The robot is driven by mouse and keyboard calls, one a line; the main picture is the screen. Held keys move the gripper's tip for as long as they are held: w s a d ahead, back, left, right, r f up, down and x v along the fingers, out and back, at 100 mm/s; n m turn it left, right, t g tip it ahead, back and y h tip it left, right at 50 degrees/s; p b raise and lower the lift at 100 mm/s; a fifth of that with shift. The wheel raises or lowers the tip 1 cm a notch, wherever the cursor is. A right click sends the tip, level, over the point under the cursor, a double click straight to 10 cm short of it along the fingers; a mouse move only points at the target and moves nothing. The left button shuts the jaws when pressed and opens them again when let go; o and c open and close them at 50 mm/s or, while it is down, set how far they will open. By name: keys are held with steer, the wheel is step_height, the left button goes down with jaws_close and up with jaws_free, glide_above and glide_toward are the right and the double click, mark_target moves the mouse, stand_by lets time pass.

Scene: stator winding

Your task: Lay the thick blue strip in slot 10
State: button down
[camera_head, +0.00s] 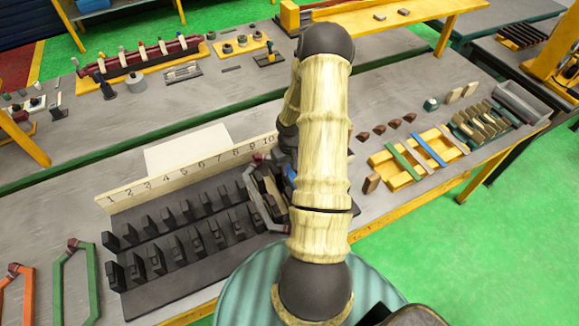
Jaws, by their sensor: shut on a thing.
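The dark slotted stator block (185,245) lies at the front left, with numbers 1 to 10 on the pale board (190,172) behind it. Slot 10 is at its right end, partly behind my arm. My gripper (287,170) is there, mostly hidden by the arm, with a small blue piece (291,173) showing at it. I take it to be the held strip; its thickness and whether it touches the slot cannot be seen. A grey and maroon coil (258,192) stands at the block's right end. Another blue strip (428,149) lies across the yellow rack on the right.
The yellow rack (383,160) also bears a green strip (404,161). Several brown wedges (379,129) lie behind it, and a grey bin (522,100) stands farther right. Green and orange coil frames (57,285) lie at the left. Bare table lies between block and rack.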

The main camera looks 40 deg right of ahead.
mark_target(290, 171)
steer(key=shift+f+b, duration=0.85)
steer(key=shift+f, duration=0.25)
steer(key=shift+f, duration=0.2)
steer(key=shift+f+b, duration=0.5)
steer(key=shift+b, duration=0.05)
stand_by(1.0)
steer(key=c, duration=1.1)
jaws_free()
steer(key=shift+o, duration=0.2)
steer(key=shift+r+p, duration=0.65)
steer(key=shift+r, duration=0.2)
steer(key=shift+r+p, duration=2.9)
steer(key=shift+r, duration=0.85)
